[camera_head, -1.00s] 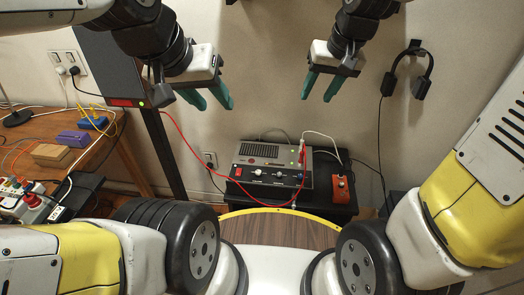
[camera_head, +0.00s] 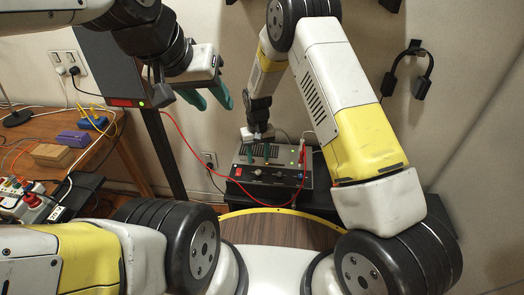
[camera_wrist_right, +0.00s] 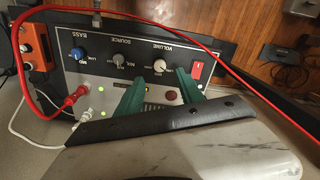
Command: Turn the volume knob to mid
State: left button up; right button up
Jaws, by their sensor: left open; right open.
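The volume knob (camera_wrist_right: 160,66) is a pale round knob under the VOLUME label on the grey device (camera_head: 275,153), which appears upside down in the right wrist view. In the head view the knob (camera_head: 258,172) is on the front panel beside the red switch. I cannot read its setting. My right gripper (camera_wrist_right: 161,82) is open above the device, its teal fingers apart just short of the knob and not visibly touching it. It also shows in the head view (camera_head: 260,153), small and partly hidden. My left gripper (camera_head: 216,105) is open and empty, high at left.
A source knob (camera_wrist_right: 118,60) and a blue bass knob (camera_wrist_right: 78,53) sit beside the volume knob. A red rocker switch (camera_wrist_right: 197,70) is on its other side. A red cable (camera_wrist_right: 150,16) loops over the panel. An orange box (camera_wrist_right: 33,47) stands beside the device.

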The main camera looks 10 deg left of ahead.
aim_at(258, 171)
notch_tip(258, 171, down, 7)
jog(key=shift+f, duration=0.1)
dwell(0.3)
jog(key=shift+c, duration=0.3)
grip_shut()
